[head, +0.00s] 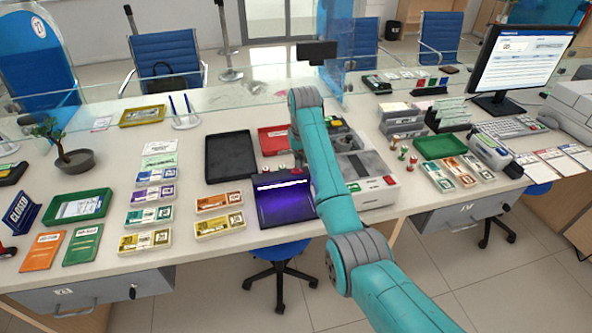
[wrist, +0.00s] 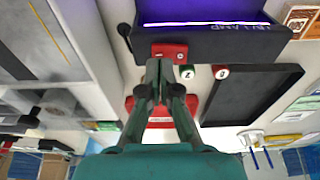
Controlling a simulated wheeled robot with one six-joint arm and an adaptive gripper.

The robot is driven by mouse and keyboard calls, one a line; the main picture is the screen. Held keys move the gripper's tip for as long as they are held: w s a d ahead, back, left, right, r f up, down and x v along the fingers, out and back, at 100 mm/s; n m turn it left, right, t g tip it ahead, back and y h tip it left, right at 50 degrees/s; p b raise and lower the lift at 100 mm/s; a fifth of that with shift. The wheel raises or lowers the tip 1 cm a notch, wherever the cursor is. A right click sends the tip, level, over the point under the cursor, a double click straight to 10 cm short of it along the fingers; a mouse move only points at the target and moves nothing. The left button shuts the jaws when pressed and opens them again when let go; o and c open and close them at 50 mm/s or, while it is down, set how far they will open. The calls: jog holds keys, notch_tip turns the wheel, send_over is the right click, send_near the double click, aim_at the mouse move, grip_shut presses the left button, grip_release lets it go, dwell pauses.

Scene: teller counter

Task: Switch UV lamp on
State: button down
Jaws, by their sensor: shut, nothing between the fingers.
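The UV lamp (head: 268,208) is a dark box on the counter, left of my arm. Its tube shines white and its inside glows purple. In the wrist view the lamp (wrist: 225,45) is at the top, also with a bright tube and purple glow. A red rocker switch (wrist: 170,52) with white marks sits on its back side. My gripper (wrist: 161,66) is shut and empty, with its fingertips right at the switch. I cannot tell whether they touch it. In the head view my arm hides most of the gripper and the switch.
A black tray (head: 231,157) and a red tray (head: 273,139) lie behind the lamp. A grey machine (head: 366,170) stands close on the right. Green (wrist: 188,73) and red (wrist: 220,72) round-topped items stand beside the fingers. Banknote bundles (head: 219,224) lie left of the lamp.

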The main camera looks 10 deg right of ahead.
aim_at(300, 170)
jog(key=shift+r, duration=2.75)
